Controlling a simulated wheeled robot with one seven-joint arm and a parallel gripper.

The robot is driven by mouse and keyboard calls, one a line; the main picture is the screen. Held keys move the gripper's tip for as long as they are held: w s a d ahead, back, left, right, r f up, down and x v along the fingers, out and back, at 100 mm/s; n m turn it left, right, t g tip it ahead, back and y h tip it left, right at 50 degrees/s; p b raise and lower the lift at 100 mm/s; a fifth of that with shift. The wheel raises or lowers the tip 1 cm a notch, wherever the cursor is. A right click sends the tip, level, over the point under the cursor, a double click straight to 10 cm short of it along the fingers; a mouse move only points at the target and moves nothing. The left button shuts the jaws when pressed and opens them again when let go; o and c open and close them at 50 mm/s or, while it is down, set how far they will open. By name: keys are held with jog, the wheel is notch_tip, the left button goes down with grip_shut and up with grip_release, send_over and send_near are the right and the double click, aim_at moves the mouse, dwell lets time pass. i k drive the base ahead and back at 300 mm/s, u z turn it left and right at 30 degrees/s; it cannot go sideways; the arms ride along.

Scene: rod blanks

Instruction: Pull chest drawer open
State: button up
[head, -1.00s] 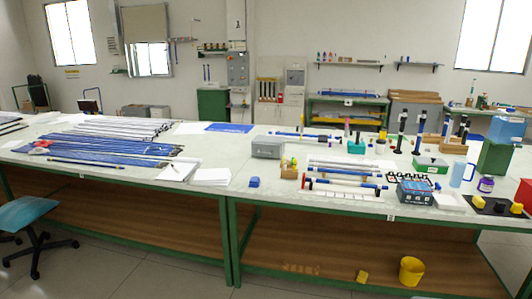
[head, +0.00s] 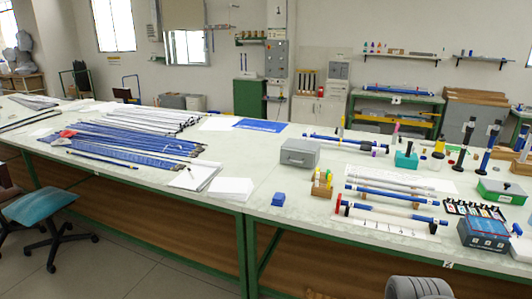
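A small grey metal box (head: 300,154) stands near the middle of the long workbench (head: 312,215). It has a dark fitting on its front that may be a handle. It looks shut, but it is too small to tell whether it is a drawer chest. A blue-grey box (head: 484,232) with items on top stands at the bench's right end. No opened drawer shows on either box. My gripper is not in view.
Blue and dark rods (head: 125,137) cover the bench's left part. A teal chair (head: 42,206) stands on the floor at left. Bare bench shows around the blue block.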

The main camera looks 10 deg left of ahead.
aim_at(297, 158)
jog(key=u, duration=0.7)
jog(key=i, duration=2.1)
jog(key=u, duration=1.25)
jog(key=i, duration=0.7)
jog(key=u, duration=0.2)
